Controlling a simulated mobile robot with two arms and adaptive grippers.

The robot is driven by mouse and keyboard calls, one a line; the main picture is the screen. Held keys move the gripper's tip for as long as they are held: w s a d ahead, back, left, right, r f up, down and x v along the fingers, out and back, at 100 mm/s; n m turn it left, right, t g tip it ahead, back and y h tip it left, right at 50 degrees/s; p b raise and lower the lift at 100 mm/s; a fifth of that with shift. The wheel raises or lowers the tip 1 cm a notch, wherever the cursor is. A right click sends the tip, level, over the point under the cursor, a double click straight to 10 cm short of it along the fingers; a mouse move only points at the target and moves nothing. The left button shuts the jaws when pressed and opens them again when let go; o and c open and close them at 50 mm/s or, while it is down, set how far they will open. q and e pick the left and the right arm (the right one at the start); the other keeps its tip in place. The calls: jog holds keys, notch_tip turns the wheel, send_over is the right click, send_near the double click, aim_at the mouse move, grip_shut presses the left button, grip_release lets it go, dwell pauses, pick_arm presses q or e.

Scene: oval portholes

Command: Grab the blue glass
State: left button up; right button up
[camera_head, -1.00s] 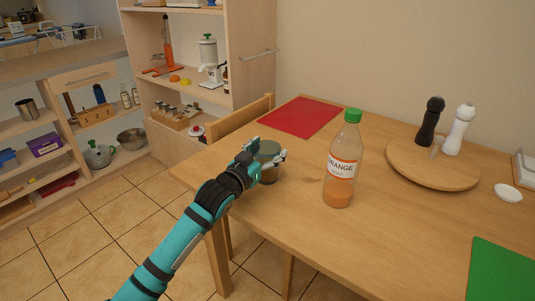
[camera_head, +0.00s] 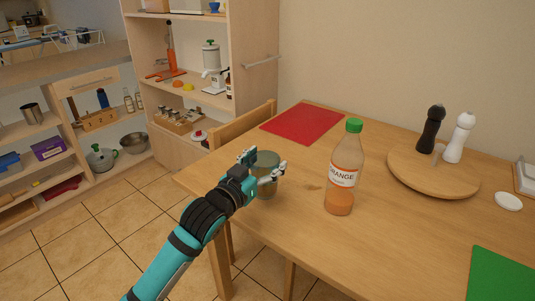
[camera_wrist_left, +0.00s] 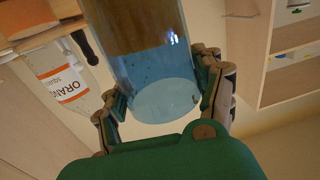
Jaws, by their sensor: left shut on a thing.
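The blue glass (camera_head: 267,174) is a clear bluish tumbler at the near left edge of the wooden table (camera_head: 300,235). My left gripper (camera_head: 266,163) has its fingers on either side of the glass and is shut on it. In the left wrist view the glass (camera_wrist_left: 150,62) sits between the two fingers (camera_wrist_left: 165,85), its round pale blue end towards the palm. I cannot tell whether its base touches the table. My right gripper is not in view.
An orange juice bottle (camera_head: 342,180) stands right of the glass. A red mat (camera_head: 302,123) lies behind, a green mat (camera_head: 503,275) at the front right. A round board (camera_head: 412,181) holds a black mill (camera_head: 430,130) and a white mill (camera_head: 459,138). A chair (camera_head: 240,125) stands behind the table.

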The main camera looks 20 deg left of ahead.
aim_at(266, 170)
pick_arm(q)
jog(key=s, duration=0.6)
jog(key=shift+d+r, duration=0.4)
jog(key=shift+s+d+r+p, duration=0.1)
jog(key=shift+s+p, duration=0.05)
jog(key=shift+s, duration=0.4)
jog(key=shift+s+d+p, duration=0.1)
jog(key=shift+s+p, duration=0.05)
jog(key=shift+s, duration=0.55)
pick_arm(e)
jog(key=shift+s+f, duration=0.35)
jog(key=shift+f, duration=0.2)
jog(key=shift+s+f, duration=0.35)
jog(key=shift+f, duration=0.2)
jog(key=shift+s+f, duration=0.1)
pick_arm(q)
jog(key=shift+s, duration=0.1)
